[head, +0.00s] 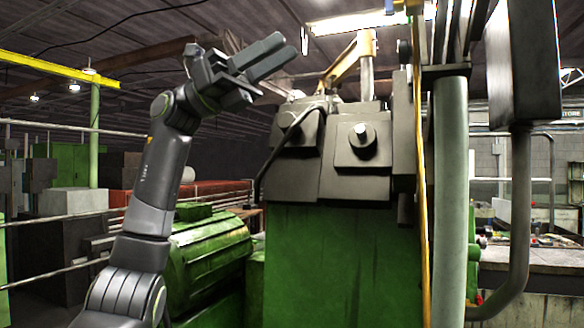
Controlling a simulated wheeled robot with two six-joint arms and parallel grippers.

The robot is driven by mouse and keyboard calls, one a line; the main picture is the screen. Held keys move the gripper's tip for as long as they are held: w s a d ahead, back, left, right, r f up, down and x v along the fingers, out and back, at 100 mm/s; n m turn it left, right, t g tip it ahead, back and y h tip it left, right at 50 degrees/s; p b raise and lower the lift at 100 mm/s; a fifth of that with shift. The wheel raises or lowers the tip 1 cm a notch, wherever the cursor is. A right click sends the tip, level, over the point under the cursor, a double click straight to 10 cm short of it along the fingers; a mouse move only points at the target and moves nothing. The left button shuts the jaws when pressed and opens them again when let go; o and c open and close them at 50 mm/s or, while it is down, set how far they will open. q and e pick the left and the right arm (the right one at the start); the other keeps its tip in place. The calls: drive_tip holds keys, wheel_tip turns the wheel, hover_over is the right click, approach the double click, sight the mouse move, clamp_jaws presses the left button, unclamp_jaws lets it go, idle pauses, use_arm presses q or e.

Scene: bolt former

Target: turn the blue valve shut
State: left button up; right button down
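I cannot make out a blue valve for certain. A small bluish piece (389,7) shows at the top edge, too small to identify. My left gripper (286,54) is raised in the upper left middle, its fingers pointing right and slightly up. The two fingers look close together, but the angle hides whether there is a gap. I see nothing held between them. My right gripper is out of view.
A big green machine (325,265) with a grey bolted head (355,150) fills the middle. A thick vertical pipe (450,190), a yellow rod (424,220) and a dark hanging box (522,65) stand right of it. A green motor (208,250) is behind my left arm. A workbench (540,258) is at right.

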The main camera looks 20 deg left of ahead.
use_arm(q)
drive_tip(key=w+a+f+n+t+h, duration=0.2)
drive_tip(key=w+a+f+n+t, duration=0.1)
drive_tip(key=w+f+n+t, duration=0.5)
drive_tip(key=w+f+n, duration=0.3)
drive_tip(key=w+f, duration=0.3)
drive_tip(key=shift+w+f+h, duration=0.15)
drive_tip(key=shift+w+h, duration=0.15)
drive_tip(key=shift+w, duration=0.05)
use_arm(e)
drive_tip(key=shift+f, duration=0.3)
